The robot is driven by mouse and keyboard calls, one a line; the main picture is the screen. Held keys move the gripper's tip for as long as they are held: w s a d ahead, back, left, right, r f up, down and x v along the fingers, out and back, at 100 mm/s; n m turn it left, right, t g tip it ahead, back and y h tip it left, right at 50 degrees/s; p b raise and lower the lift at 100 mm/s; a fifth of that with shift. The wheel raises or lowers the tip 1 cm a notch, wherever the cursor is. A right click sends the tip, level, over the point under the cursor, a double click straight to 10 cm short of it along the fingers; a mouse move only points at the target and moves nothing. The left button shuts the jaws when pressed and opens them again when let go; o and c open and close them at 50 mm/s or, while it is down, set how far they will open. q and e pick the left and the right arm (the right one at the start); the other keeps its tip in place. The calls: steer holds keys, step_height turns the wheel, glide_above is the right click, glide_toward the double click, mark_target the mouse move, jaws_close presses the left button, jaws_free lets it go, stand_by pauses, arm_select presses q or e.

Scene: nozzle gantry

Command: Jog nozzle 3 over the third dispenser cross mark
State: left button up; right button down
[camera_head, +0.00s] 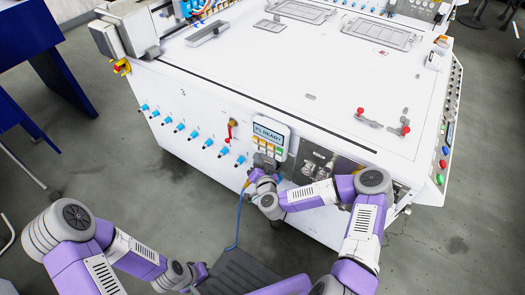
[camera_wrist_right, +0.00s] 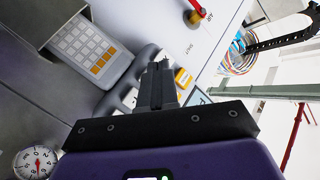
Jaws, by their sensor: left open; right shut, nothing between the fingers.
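The white gantry machine (camera_head: 300,80) fills the middle of the head view. Its front carries a small display reading "READY" (camera_head: 268,133), with coloured keys below it. My right gripper (camera_head: 264,163) is just below these keys. In the right wrist view its fingers (camera_wrist_right: 157,88) are shut and empty, close to a yellow key (camera_wrist_right: 183,78); I cannot tell whether they touch the panel. My left gripper (camera_head: 200,272) is low in front of the machine, away from it, and small. I cannot make out nozzle 3 or the cross marks.
A keypad (camera_wrist_right: 85,50) with white and orange keys is near my right gripper, as is a dial gauge (camera_wrist_right: 37,162). A red-handled valve (camera_head: 231,128) and several blue fittings line the front. A blue cable (camera_head: 239,218) hangs down. Blue furniture (camera_head: 30,35) stands left.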

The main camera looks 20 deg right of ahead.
steer(key=shift+w+d, duration=0.25)
steer(key=shift+d, duration=0.05)
steer(key=shift+w+d, duration=0.3)
steer(key=shift+d, duration=0.15)
stand_by(2.0)
stand_by(3.4)
steer(key=shift+s+a+p, duration=0.3)
steer(key=shift+s+a, duration=0.3)
steer(key=shift+a, duration=0.2)
steer(key=shift+s+a+p, duration=0.2)
steer(key=shift+s+a, duration=0.6)
steer(key=shift+a, duration=0.2)
steer(key=shift+s+a+p, duration=0.15)
steer(key=shift+s+a, duration=0.6)
steer(key=shift+a, duration=0.2)
